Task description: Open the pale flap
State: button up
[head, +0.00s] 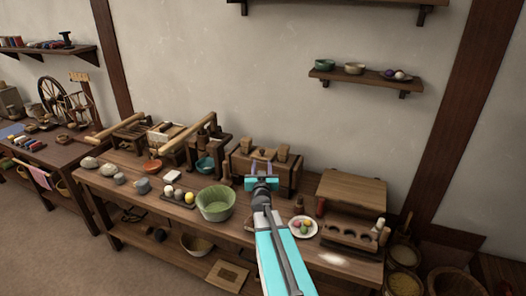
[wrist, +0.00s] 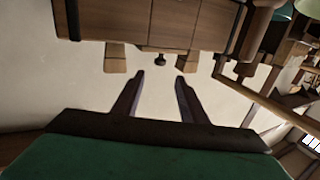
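My gripper (head: 262,168) is in front of a brown wooden box (head: 240,162) with paler blocks on top, near the middle of the bench. In the wrist view my gripper (wrist: 160,76) is open, with nothing between its fingers. There the box (wrist: 180,25) appears inverted at the top, with pale blocks (wrist: 115,58) and a small dark knob (wrist: 160,57) beyond the fingertips. No clear contact shows. I cannot tell for certain which panel is the pale flap.
Wooden frames with long handles (head: 188,135) stand left of the box. A wall shelf (head: 365,80) hangs above right.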

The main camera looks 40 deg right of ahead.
aim_at(262, 152)
jog(key=shift+p+x, duration=1.4)
jog(key=shift+x, duration=4.5)
grip_shut()
